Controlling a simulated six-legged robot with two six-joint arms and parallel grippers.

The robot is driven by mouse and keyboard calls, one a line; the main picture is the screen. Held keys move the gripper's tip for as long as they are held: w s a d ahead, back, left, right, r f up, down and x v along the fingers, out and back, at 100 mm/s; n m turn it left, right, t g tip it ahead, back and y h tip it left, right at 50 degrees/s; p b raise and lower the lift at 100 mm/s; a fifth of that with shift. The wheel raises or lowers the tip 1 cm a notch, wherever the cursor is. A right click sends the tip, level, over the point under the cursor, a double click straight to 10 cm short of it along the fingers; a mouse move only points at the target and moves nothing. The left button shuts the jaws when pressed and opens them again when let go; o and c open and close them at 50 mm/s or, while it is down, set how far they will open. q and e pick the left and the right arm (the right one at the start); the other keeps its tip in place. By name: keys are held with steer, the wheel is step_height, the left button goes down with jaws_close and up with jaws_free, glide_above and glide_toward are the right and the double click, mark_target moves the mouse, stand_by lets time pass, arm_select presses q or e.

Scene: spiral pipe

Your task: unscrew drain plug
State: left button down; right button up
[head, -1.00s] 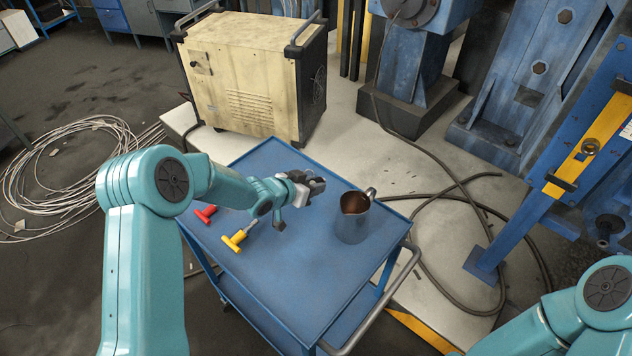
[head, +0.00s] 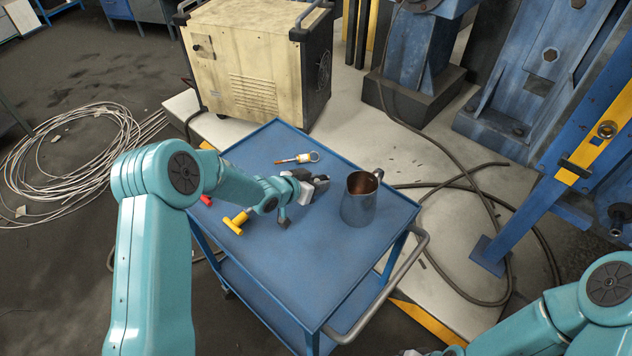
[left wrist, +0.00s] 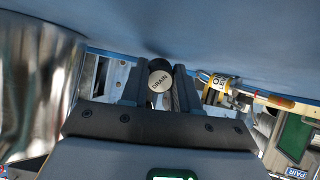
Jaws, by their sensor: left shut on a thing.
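My left gripper (head: 324,183) is above the blue cart, just left of a metal jug (head: 358,204). The head view does not show the plug clearly. The jug also shows as a shiny wall at the left of the wrist view (left wrist: 35,85). My right arm is at the bottom right of the head view; its gripper is not clearly seen.
On the blue cart (head: 290,255) lie a yellow T-handled tool (head: 237,222), a partly hidden red one (head: 206,200) and a ring-ended tool (head: 298,158). A beige machine (head: 255,75) stands behind. Cables (head: 470,190) lie right of the cart. The cart's front top is clear.

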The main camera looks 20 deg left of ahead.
arm_select(q)
steer(key=c, duration=0.8)
jaws_free()
steer(key=shift+o, duration=0.2)
steer(key=v, duration=1.6)
steer(key=shift+r, duration=0.15)
